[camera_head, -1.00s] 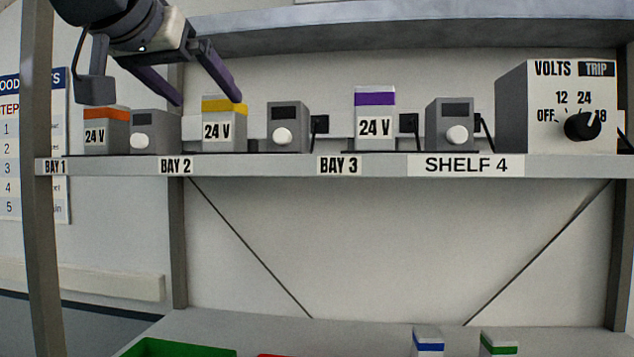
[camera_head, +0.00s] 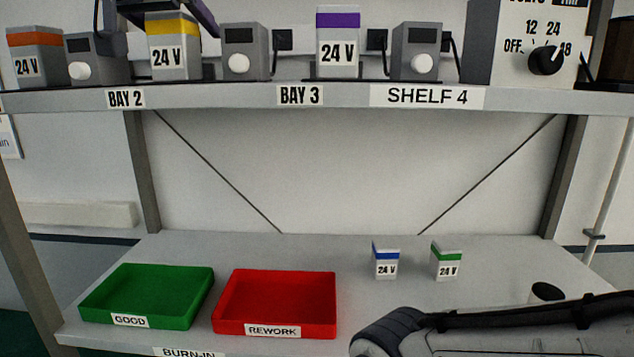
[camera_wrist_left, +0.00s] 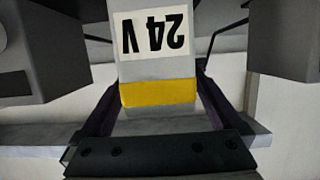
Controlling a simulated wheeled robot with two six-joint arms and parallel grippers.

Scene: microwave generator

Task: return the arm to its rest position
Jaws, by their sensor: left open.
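My left gripper (camera_head: 160,22) shows only in part at the top left edge of the head view, by the yellow-banded 24 V module (camera_head: 174,58) on the shelf above BAY 2. In the left wrist view the open fingers (camera_wrist_left: 157,103) lie to either side of that module (camera_wrist_left: 158,70), with visible gaps. The module stands upright on the shelf and is not gripped. The rest of the left hand is cut off by the head view's top edge. My right gripper is out of view.
Orange-banded (camera_head: 36,55) and purple-banded (camera_head: 338,42) modules and grey knobbed units (camera_head: 246,50) share the shelf (camera_head: 230,98). Below stand a green GOOD tray (camera_head: 150,322), a red REWORK tray (camera_head: 325,318), and blue-banded (camera_head: 386,262) and green-banded (camera_head: 447,262) modules.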

